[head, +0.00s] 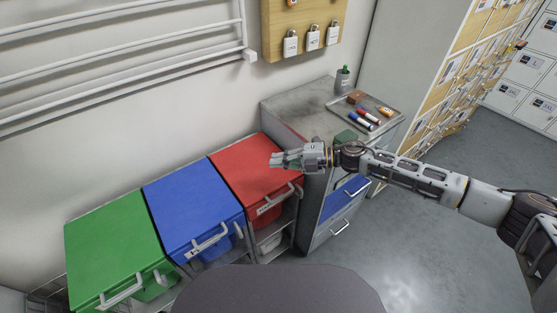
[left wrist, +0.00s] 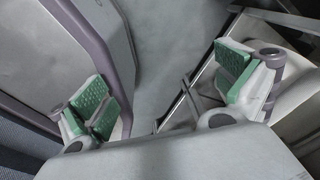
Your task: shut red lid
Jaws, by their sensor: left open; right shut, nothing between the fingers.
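The red lid (head: 245,163) lies flat over the red bin (head: 271,216), at about the same level as the blue and green lids beside it. Its white handle (head: 280,199) and a label are at the front edge. My right gripper (head: 278,161) is over the right part of the red lid, shut and empty, its arm coming in from the right. I cannot tell whether its fingertips touch the lid. My left gripper (left wrist: 162,92) shows only in the left wrist view, open with its green pads far apart and nothing between them.
A blue lid (head: 190,205) and a green lid (head: 115,245) are to the left. A grey cabinet (head: 305,108) with pens on top stands right of the red bin. A white rail rack (head: 130,62) is on the wall above. The floor (head: 440,255) at right is clear.

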